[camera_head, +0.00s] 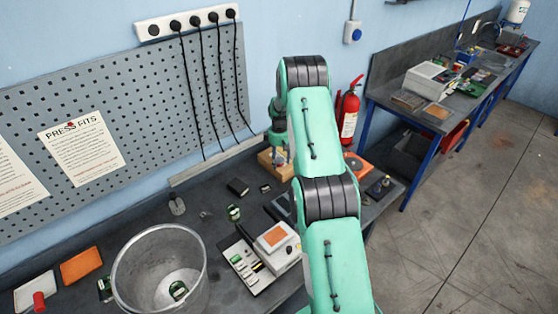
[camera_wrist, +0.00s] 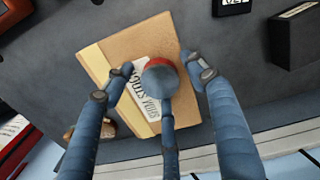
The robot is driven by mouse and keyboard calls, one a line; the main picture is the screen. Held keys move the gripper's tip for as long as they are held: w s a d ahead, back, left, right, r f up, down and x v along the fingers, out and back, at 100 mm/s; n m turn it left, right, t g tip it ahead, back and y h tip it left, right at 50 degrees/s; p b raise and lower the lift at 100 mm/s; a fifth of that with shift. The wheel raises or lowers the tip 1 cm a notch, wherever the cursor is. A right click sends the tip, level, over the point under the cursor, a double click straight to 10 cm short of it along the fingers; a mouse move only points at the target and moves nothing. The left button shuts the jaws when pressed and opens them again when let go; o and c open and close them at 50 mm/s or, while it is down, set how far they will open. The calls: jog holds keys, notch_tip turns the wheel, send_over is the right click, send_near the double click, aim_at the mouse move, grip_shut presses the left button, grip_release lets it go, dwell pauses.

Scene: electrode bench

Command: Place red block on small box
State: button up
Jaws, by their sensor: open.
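A small cardboard box (camera_wrist: 105,58) with a printed label lies under my gripper (camera_wrist: 161,70) in the wrist view. In the head view the box (camera_head: 268,164) stands on the bench near the wall, partly hidden by my arm. A small red piece (camera_wrist: 158,61) shows over the box, mostly covered by my middle finger; it looks like the red block, but its shape and whether it touches the box cannot be told. My three blue-grey fingers are spread open around it. In the head view, my gripper (camera_head: 281,154) is above the box, small and partly hidden.
A metal bucket (camera_head: 128,268) stands on the bench at the front left. A red cylinder (camera_head: 39,302) stands at the left edge. A white device (camera_head: 277,250) with an orange top is near my arm. A black block (camera_wrist: 298,33) lies right of the box.

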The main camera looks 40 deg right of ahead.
aim_at(279, 160)
notch_tip(279, 160, up, 12)
jog(key=b, duration=0.1)
dwell(0.6)
jog(key=shift+r, duration=0.1)
dwell(0.4)
